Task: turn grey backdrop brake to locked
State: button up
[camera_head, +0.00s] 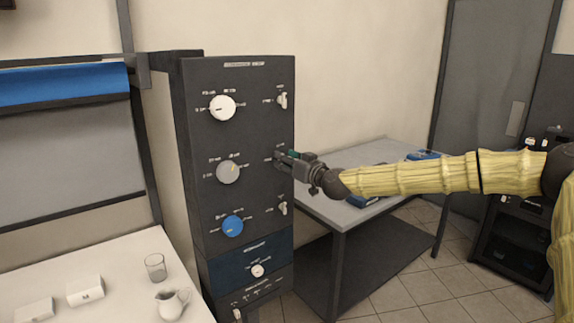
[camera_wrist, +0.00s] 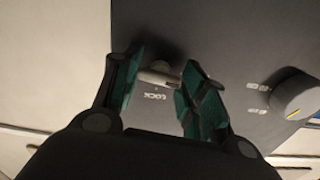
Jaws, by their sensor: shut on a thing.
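The dark control panel (camera_head: 260,130) stands upright with knobs in rows. The grey knob (camera_head: 228,172) is in the middle row, and it also shows at the right of the wrist view (camera_wrist: 297,97). The grey backdrop brake is a small pale lever (camera_wrist: 152,77), to the right of that knob in the head view. My gripper (camera_head: 286,158) reaches it from the right and mostly hides it there. In the wrist view the green-padded fingers stand on both sides of the lever, shut on it. A LOCK label (camera_wrist: 155,96) is printed beside the lever.
Similar brake levers sit above (camera_head: 283,100) and below (camera_head: 283,208) the gripper. A white knob (camera_head: 222,107) and a blue knob (camera_head: 232,226) share the panel. A grey table (camera_head: 375,154) stands behind my arm. A white table (camera_head: 120,275) holds a glass and a jug.

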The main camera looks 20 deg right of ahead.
jog(key=shift+d+m+b, duration=0.1)
jog(key=shift+m+b, duration=7.85)
jog(key=shift+m, duration=0.25)
jog(key=o, duration=1)
jog(key=shift+d, duration=0.1)
